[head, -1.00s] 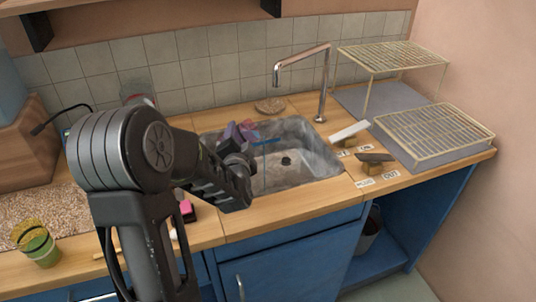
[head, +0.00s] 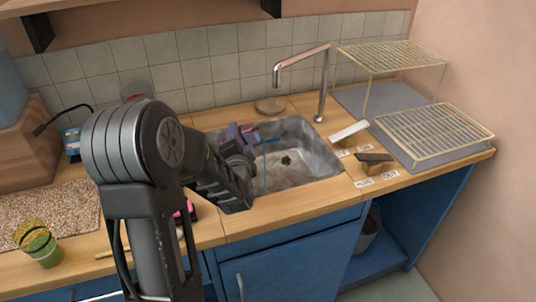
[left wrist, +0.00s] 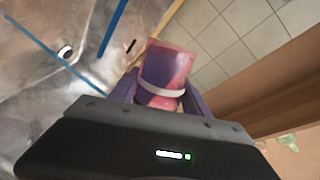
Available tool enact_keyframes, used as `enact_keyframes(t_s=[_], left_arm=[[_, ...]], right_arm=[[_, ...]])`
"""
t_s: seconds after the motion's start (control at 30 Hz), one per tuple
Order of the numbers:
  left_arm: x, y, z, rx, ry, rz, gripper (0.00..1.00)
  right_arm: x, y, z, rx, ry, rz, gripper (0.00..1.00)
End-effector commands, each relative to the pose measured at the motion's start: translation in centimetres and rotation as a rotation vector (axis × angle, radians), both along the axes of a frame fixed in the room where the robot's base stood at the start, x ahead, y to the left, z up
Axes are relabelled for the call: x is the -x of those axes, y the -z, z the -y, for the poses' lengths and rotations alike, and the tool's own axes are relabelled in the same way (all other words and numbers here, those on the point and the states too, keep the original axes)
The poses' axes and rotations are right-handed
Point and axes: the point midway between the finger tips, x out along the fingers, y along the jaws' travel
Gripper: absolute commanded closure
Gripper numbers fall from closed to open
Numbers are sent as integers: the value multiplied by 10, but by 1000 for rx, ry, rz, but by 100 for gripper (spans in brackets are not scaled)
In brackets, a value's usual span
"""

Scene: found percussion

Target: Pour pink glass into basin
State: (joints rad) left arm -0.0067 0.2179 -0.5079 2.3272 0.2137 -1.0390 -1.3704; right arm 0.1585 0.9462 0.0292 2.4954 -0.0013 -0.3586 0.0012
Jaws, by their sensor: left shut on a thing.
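The pink glass (left wrist: 170,65), see-through with a pale band round it, is held between the purple fingers of my left gripper (left wrist: 158,100) in the left wrist view. In the head view my left gripper (head: 240,138) is shut over the left part of the basin (head: 312,163), a grey metal sink. The glass is mostly hidden there by the fingers and arm. The basin also shows in the left wrist view (left wrist: 45,65), with its drain. I cannot tell the exact tilt of the glass or whether anything leaves it. My right gripper is out of view.
The tap (head: 322,85) stands behind the basin.

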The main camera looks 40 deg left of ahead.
Motion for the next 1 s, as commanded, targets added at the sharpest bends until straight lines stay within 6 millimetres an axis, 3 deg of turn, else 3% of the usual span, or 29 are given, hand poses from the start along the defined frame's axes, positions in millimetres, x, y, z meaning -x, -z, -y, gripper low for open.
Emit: enact_keyframes(t_s=[1.0], left_arm=[[-1, 3, 1, -86, 0, -73, 100]], right_arm=[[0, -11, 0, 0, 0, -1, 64]])
